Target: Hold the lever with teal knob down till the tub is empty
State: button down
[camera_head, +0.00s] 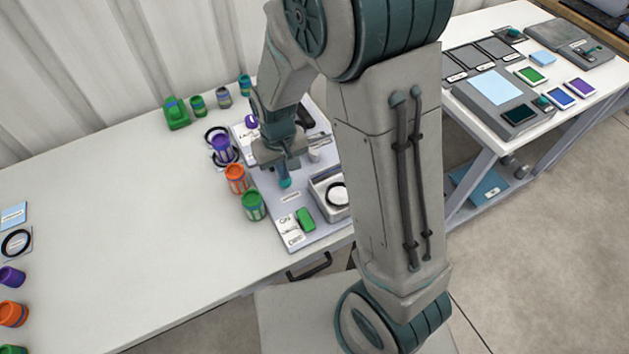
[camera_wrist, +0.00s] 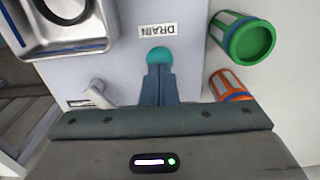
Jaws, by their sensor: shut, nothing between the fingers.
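The teal knob (camera_head: 285,184) is on the grey panel, directly under my gripper (camera_head: 284,174) in the head view. In the wrist view the teal knob (camera_wrist: 159,54) shows just beyond the tips of my shut, empty gripper (camera_wrist: 160,68). The fingertips appear to meet the knob; whether they press on it I cannot tell. The lever's arm is hidden by the fingers. A DRAIN label (camera_wrist: 157,30) lies beside the knob. The metal tub (camera_wrist: 104,32) shows at the upper left with a dark ring inside; its rim also shows in the head view (camera_head: 318,184). Its liquid level is unclear.
A green cup (camera_wrist: 250,41) and an orange cup (camera_wrist: 231,84) stand close beside the panel. A small grey lever (camera_wrist: 97,93) is left of my fingers. A green switch (camera_head: 306,218) sits near the panel's front edge.

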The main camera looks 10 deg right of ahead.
notch_tip(320, 180, up, 6)
jog(key=p, duration=0.4)
jog(key=shift+f, duration=0.2)
jog(key=shift+f, duration=0.1)
dwell(0.7)
jog(key=s+d+r+m+t, duration=0.3)
jog(key=s+d+r, duration=0.9)
jog(key=r, duration=0.4)
jog(key=shift+s+r, duration=0.15)
jog(key=shift+s, duration=0.25)
